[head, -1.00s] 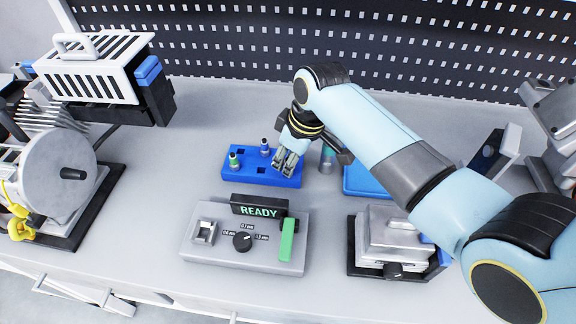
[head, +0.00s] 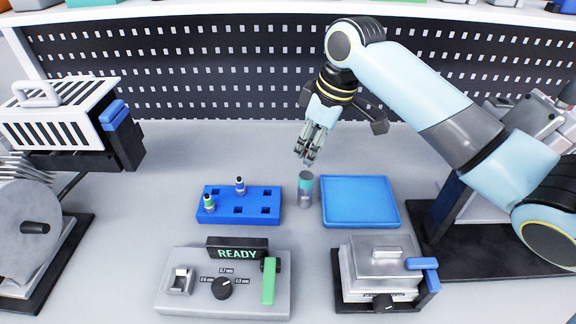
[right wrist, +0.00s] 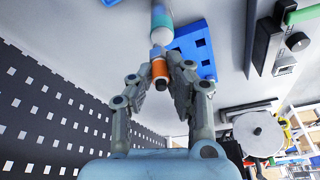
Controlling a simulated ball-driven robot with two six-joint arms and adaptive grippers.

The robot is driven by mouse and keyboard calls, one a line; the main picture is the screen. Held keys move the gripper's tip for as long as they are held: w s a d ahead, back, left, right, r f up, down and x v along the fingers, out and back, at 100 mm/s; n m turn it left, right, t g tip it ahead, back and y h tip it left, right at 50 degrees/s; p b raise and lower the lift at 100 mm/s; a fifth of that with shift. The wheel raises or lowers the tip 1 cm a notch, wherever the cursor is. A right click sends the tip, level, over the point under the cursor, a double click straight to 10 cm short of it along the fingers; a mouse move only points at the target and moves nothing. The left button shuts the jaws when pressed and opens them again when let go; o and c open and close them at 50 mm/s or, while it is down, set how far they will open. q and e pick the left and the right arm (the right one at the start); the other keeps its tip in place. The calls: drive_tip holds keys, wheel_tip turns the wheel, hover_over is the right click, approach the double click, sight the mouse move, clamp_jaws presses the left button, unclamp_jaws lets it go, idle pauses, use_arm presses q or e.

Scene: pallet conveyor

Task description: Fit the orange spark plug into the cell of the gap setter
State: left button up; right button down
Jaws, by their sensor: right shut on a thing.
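My right gripper (head: 309,158) is raised above the bench, behind the grey-teal cylinder. In the right wrist view its fingers (right wrist: 161,75) are shut on the orange spark plug (right wrist: 159,69), which has an orange band and a dark end. In the head view the fingers mostly hide the plug. The gap setter (head: 170,303) is a grey box at the front, with a READY display (head: 237,252), a dial (head: 222,288) and a green lever (head: 268,281). Its small metal cell (head: 181,281) is on the left of its top. My left gripper is not in view.
A blue block (head: 222,214) holds a green-banded plug (head: 208,202) and a blue-banded plug (head: 239,186); its other holes are empty. The grey-teal cylinder (head: 305,189) stands between it and a blue tray (head: 360,201). A grey lidded device (head: 378,262) sits right of the gap setter.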

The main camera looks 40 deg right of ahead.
wheel_tip(320, 180, up, 6)
drive_tip(key=d+p, duration=0.1)
drive_tip(key=p, duration=0.5)
drive_tip(key=shift+s+d, duration=0.15)
drive_tip(key=shift+d, duration=0.15)
idle(0.9)
